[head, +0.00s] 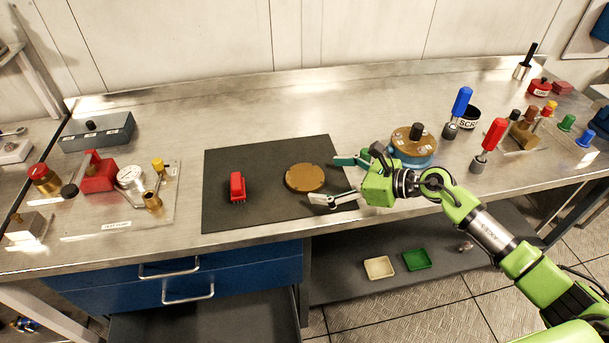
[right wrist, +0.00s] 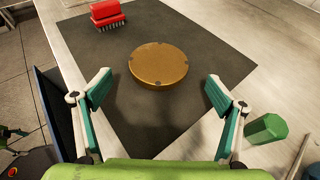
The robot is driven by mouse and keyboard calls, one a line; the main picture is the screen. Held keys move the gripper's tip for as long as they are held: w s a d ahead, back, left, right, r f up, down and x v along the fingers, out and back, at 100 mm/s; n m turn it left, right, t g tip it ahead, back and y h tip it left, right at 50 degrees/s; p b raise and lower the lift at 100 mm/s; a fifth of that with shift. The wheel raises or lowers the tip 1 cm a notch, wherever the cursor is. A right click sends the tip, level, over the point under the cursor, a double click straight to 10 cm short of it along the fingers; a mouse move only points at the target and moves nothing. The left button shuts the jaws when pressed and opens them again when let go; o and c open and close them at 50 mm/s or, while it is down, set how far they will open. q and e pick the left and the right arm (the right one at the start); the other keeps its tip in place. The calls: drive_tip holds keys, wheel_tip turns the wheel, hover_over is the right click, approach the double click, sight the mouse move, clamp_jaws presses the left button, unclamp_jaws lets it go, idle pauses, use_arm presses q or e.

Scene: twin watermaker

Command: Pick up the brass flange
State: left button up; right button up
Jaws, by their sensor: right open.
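The brass flange (head: 305,177) is a flat round brown-gold disc with small notches around its rim. It lies flat on the dark mat (head: 222,213) on the steel bench. My right gripper (head: 334,180) is open and empty, just right of the flange, its fingers pointing toward it. In the right wrist view the flange (right wrist: 158,65) sits ahead of and between the two spread fingers (right wrist: 158,92), apart from both.
A red brush (head: 237,187) lies on the mat left of the flange. A blue-based round fitting with a brass top (head: 412,146) stands behind my right gripper. Bench behind the mat is clear.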

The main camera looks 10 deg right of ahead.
sight(303, 174)
drive_tip(key=x, duration=0.1)
drive_tip(key=p+x, duration=0.1)
drive_tip(key=x, duration=0.1)
drive_tip(key=shift+w+a+r, duration=0.15)
drive_tip(key=shift+w+a, duration=0.1)
drive_tip(key=shift+a, duration=0.2)
drive_tip(key=shift+w+a+f+p, duration=0.25)
drive_tip(key=shift+a+f+p, duration=0.05)
drive_tip(key=shift+a, duration=0.05)
drive_tip(key=shift+d, duration=0.1)
drive_tip(key=c, duration=1.8)
drive_tip(key=shift+r, duration=0.3)
drive_tip(key=c, duration=0.4)
use_arm(q)
drive_tip(key=shift+w+d+r, duration=0.1)
drive_tip(key=shift+w+r, duration=0.05)
drive_tip(key=shift+r, duration=0.35)
drive_tip(key=shift+w+d+r, duration=0.1)
drive_tip(key=shift+w+r, duration=0.05)
drive_tip(key=shift+r, duration=0.35)
use_arm(e)
drive_tip(key=shift+o, duration=0.2)
drive_tip(key=shift+w, duration=0.1)
